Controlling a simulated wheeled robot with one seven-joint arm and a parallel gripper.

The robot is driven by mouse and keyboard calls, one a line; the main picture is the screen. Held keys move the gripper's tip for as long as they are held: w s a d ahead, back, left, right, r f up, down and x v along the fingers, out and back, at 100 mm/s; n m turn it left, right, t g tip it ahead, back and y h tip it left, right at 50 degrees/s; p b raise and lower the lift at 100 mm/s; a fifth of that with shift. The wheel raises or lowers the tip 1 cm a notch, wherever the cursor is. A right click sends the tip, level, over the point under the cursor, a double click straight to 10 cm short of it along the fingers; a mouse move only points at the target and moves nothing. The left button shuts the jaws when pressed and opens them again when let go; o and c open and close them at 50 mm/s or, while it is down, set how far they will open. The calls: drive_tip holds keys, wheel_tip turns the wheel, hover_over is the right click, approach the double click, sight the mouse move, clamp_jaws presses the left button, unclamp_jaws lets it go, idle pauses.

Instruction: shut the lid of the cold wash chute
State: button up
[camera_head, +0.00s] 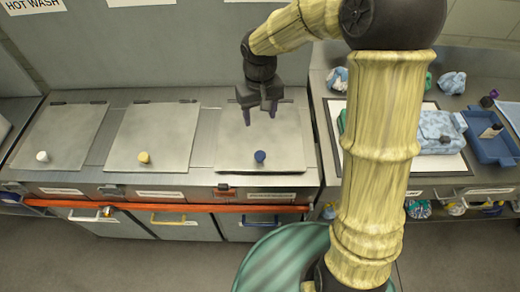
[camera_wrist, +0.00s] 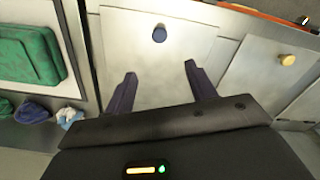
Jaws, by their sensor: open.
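Three pale metal chute lids lie in a row on the counter. The right one (camera_head: 235,150) has a blue knob (camera_head: 260,156) near its front edge. This lid looks down or nearly down; a small gap at its edge cannot be told. My gripper (camera_head: 260,115) is above the rear part of this lid, open and empty, fingers pointing down. In the wrist view the blue knob (camera_wrist: 159,34) shows beyond my open fingertips (camera_wrist: 160,70), apart from them. No cold wash label is readable; a HOT WASH sign (camera_head: 34,5) hangs at the upper left.
The middle lid (camera_head: 150,130) has a yellow knob, the left lid (camera_head: 60,130) a white one; both look flat. An orange bar (camera_head: 160,207) runs along the counter front. Right of the lids are a blue bag (camera_head: 438,130) and blue tray (camera_head: 488,148).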

sight(260, 154)
wheel_tip(260, 154, down, 17)
drive_tip(key=shift+f+p, duration=0.2)
drive_tip(key=shift+p, duration=0.5)
drive_tip(key=shift+f, duration=0.1)
clamp_jaws()
